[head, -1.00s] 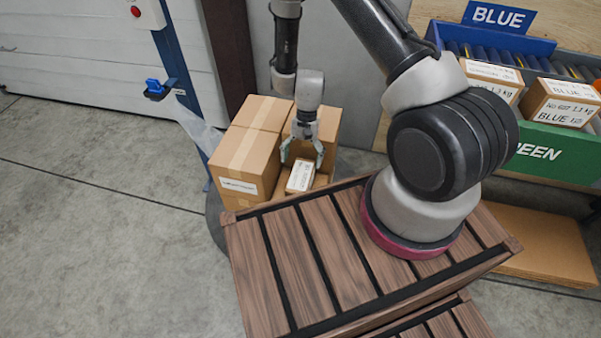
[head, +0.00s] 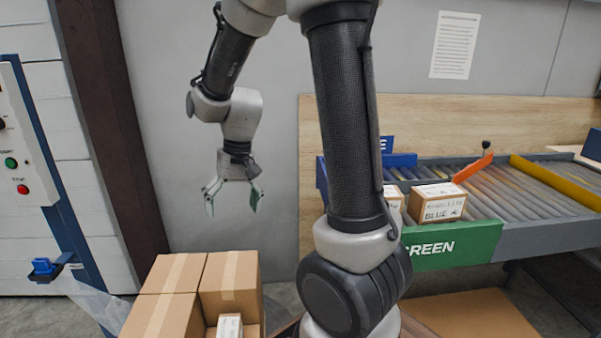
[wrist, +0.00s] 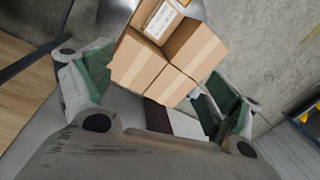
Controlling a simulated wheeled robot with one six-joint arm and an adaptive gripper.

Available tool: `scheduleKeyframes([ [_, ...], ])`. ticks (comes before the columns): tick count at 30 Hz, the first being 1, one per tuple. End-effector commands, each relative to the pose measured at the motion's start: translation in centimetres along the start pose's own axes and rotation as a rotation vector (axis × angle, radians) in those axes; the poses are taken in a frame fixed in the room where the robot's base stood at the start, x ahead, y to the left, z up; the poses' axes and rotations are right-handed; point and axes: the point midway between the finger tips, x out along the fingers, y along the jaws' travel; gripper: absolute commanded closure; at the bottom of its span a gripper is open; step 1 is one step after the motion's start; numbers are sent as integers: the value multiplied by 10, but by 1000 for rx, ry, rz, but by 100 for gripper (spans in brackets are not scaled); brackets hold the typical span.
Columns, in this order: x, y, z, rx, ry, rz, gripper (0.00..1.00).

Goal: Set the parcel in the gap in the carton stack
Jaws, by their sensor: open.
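The carton stack (head: 172,276) stands at the lower left of the head view, made of taped brown cartons. The parcel (head: 229,327), a small box with a white label, sits low among the cartons, partly cut off by the frame edge. In the wrist view the parcel (wrist: 161,20) shows its label at the top, beside the cartons (wrist: 137,63). My gripper (head: 232,205) is open and empty, raised well above the stack, with clear space between its fingers and the cartons.
A conveyor with a green panel (head: 455,246) and labelled boxes (head: 437,203) stands at the right. A blue post (head: 72,245) with a control box and clear plastic is at the left. A grey wall is behind my gripper, and the air around it is free.

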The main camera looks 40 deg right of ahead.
Motion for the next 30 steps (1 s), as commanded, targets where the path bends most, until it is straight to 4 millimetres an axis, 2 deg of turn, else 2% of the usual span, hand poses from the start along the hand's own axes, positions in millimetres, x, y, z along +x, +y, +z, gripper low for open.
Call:
scheduleKeyframes([
  [1,-27,6,13,-30,45,1,10],
  [6,-92,32,63,-125,165,33,10],
  [9,-118,49,94,-172,233,62,10],
  [12,-134,64,121,-207,289,91,10],
  [15,-142,74,140,-229,328,114,10],
  [18,-146,80,150,-240,350,128,10],
  [30,-147,83,154,-246,357,134,10],
])
